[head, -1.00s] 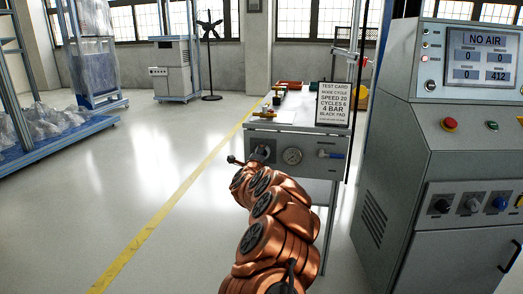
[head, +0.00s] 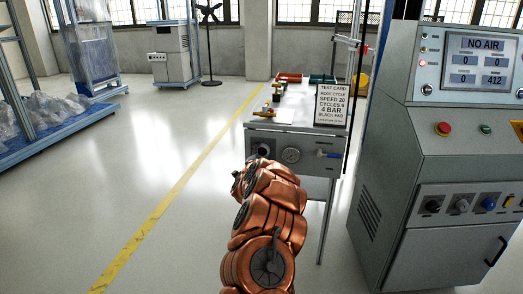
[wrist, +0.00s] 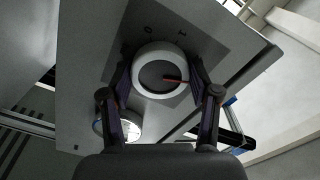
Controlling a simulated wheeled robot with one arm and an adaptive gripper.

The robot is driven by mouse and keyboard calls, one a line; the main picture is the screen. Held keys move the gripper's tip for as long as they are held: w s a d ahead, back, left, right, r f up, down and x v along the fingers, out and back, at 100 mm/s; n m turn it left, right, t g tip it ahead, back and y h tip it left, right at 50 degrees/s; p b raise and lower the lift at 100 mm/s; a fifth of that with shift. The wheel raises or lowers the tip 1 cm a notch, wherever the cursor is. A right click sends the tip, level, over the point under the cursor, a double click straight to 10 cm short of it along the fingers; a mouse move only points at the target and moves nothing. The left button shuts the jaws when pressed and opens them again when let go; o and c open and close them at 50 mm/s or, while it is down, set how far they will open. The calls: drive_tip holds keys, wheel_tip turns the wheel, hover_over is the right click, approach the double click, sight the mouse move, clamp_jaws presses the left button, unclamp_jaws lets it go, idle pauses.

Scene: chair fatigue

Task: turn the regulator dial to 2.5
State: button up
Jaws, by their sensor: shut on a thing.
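The regulator dial (wrist: 150,75) is a round knob with a white rim, a dark grey face and a red pointer, seen close up in the wrist view. The pointer points right in that view. Marks that look like 0 and 1 show on the dark plate above it; other marks are hidden or unreadable. My gripper (wrist: 160,78) has a finger on each side of the rim and is shut on the dial. In the head view the dial (head: 264,150) sits at the bench front's left; my copper arm hides my fingers there.
A pressure gauge (head: 291,155) and a blue-handled valve (head: 328,154) sit right of the dial. A test card (head: 331,103) reading 4 BAR stands on the bench. The grey console (head: 440,150) at right reads NO AIR.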

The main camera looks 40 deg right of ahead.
drive_tip(key=shift+w, duration=0.1)
idle(0.3)
drive_tip(key=o, duration=1.2)
drive_tip(key=shift+c, duration=0.2)
drive_tip(key=v, duration=1.2)
